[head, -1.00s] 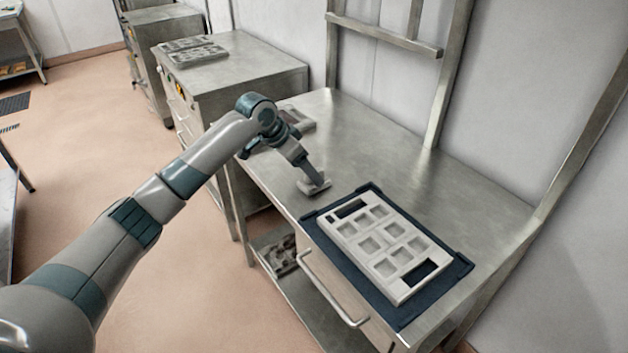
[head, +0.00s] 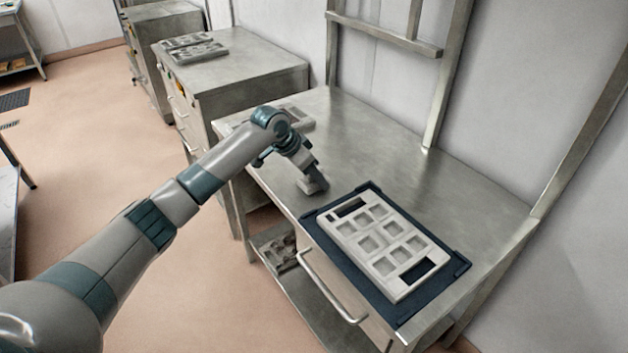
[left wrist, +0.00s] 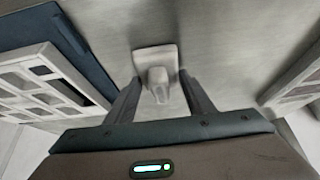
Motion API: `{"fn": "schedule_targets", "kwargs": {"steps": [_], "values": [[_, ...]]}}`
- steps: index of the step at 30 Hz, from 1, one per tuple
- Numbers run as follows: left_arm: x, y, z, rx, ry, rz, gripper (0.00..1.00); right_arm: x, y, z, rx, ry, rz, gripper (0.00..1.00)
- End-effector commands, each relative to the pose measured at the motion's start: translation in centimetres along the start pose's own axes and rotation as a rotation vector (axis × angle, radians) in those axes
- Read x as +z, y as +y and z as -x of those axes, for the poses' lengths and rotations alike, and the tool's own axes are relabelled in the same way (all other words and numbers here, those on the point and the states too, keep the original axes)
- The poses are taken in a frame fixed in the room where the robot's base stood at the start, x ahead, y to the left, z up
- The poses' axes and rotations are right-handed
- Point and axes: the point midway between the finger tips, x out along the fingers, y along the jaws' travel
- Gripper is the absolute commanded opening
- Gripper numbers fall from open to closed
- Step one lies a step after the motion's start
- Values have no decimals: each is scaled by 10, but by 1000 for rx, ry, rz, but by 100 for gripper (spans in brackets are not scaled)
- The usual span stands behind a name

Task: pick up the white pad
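The white pad (head: 307,187) lies on the steel table, left of the dark blue mat, and is partly hidden by my left gripper (head: 316,182) in the head view. In the left wrist view the pad (left wrist: 154,56) is a small pale block with a raised knob (left wrist: 158,84) on it. My left gripper's fingers (left wrist: 160,92) stand apart on either side of the knob, with gaps visible, so it is open. I cannot tell whether the fingertips touch the table. My right gripper is not in view.
A white mould tray (head: 376,240) with several square pockets lies on the dark blue mat (head: 372,290) at the table's front. Another tray (head: 297,116) lies at the table's far left end, behind my arm. The back of the table (head: 375,145) is clear, with an upright metal frame behind.

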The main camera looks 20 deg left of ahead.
Motion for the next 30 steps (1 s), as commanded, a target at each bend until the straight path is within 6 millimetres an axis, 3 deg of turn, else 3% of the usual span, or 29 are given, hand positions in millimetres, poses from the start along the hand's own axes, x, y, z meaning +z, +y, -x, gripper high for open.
{"fn": "schedule_targets", "kwargs": {"steps": [1, 2, 14, 23, 26, 30], "values": [[0, 0, 0, 0, 0, 0, 32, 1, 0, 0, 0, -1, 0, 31], [0, 0, 0, 0, 0, 0, 26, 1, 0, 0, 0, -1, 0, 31], [-2, 0, 3, -1, 2, -1, 25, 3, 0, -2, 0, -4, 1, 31], [-19, -1, 30, -2, 4, -2, 25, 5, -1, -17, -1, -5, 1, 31], [-29, 14, 38, 1, 3, -6, 25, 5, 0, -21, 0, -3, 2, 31], [-44, 40, 48, 2, 5, -6, 25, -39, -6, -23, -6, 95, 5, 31]]}}
